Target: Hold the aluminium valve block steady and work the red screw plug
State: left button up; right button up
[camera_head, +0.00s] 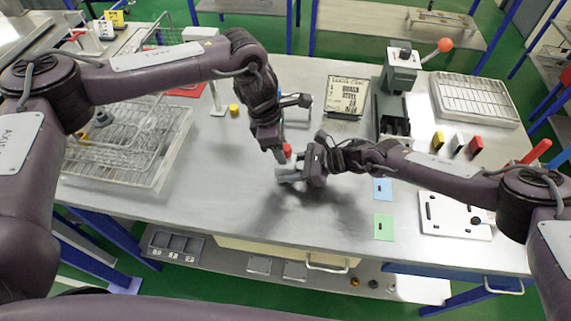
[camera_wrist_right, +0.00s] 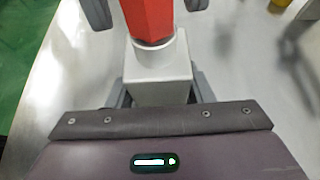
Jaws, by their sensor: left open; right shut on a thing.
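The aluminium valve block (camera_wrist_right: 160,82) is a pale grey square body in the right wrist view. The red screw plug (camera_wrist_right: 150,22) stands up from a round collar on it. The plug's red also shows in the head view (camera_head: 287,150). My right gripper (camera_head: 290,175) is shut on the block, one finger on each side, low over the table. My left gripper (camera_head: 280,156) comes down from above and is open. Its two dark fingertips show on either side of the plug in the right wrist view (camera_wrist_right: 146,10), with visible gaps. The block is mostly hidden in the head view.
A wire basket (camera_head: 120,140) on a tray stands at the left. A press with a red-knobbed lever (camera_head: 398,75) stands at the back right. Blue (camera_head: 382,188) and green (camera_head: 383,227) cards lie right of my right gripper. The table front is clear.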

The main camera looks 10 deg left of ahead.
pick_arm(q)
jog(key=m, duration=0.3)
jog(key=shift+w+g, duration=0.2)
jog(key=shift+g, duration=0.2)
jog(key=m, duration=0.4)
jog(key=shift+w+d+g, duration=0.1)
jog(key=shift+w+g, duration=0.1)
jog(key=shift+g, duration=0.2)
jog(key=shift+m, duration=0.5)
jog(key=m, duration=0.2)
jog(key=shift+w+m+g+y, duration=0.15)
jog(key=shift+m+g+y, duration=0.15)
jog(key=shift+g+y, duration=0.1)
jog(key=shift+d, duration=0.15)
jog(key=shift+m, duration=0.5)
jog(key=shift+m+y, duration=0.3)
jog(key=shift+m, duration=0.8)
